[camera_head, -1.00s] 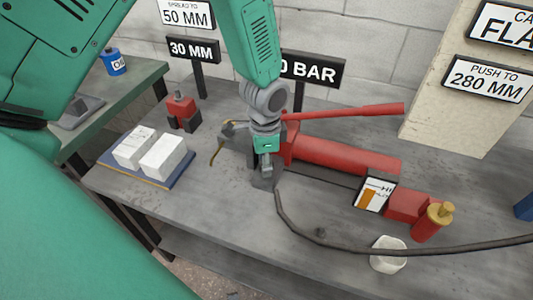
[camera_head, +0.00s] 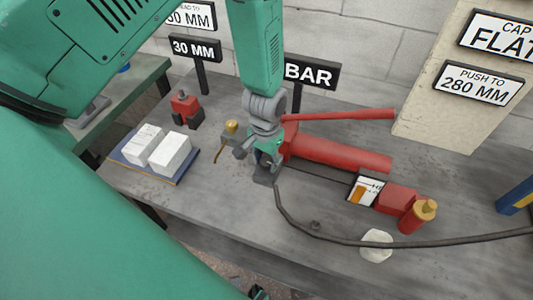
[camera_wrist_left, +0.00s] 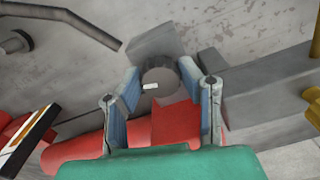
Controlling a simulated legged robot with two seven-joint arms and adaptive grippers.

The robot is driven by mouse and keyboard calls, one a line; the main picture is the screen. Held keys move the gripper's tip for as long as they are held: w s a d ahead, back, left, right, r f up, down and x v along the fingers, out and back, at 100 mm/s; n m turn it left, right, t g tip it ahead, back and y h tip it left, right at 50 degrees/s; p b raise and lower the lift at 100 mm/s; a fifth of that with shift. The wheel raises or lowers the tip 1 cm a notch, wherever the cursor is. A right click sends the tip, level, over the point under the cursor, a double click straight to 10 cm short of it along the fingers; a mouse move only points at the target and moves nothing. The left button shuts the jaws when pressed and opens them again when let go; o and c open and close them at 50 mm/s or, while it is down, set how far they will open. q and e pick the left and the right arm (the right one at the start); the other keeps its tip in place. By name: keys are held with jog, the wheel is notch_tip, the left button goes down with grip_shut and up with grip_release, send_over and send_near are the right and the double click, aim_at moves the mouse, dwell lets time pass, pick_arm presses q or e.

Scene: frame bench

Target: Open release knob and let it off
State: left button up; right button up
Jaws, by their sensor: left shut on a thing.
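A red hydraulic hand pump (camera_head: 335,152) with a long red handle (camera_head: 340,115) lies on the grey bench. My left gripper (camera_head: 267,164) is at the pump's left end block, pointing down. In the left wrist view a dark round release knob (camera_wrist_left: 158,76) with a ridged rim and a white mark sits between the two blue-grey fingers (camera_wrist_left: 160,98). The left gripper is shut on the knob. In the head view the gripper and wrist hide the knob. My right gripper is not recognisable in any view.
A gauge card (camera_head: 366,189) and a brass-topped red cylinder (camera_head: 417,216) are right. Two white blocks on a blue tray (camera_head: 175,181) and a red-black tool (camera_head: 185,110) are left.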

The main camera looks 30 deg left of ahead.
aim_at(266, 162)
pick_arm(q)
jog(key=shift+s+f+n, duration=0.1)
jog(key=shift+s+n, duration=0.05)
jog(key=shift+n, duration=0.35)
jog(key=o, duration=1.1)
jog(key=shift+w+r, duration=0.2)
jog(key=shift+r, duration=0.3)
notch_tip(266, 162, up, 11)
jog(key=shift+s, duration=0.1)
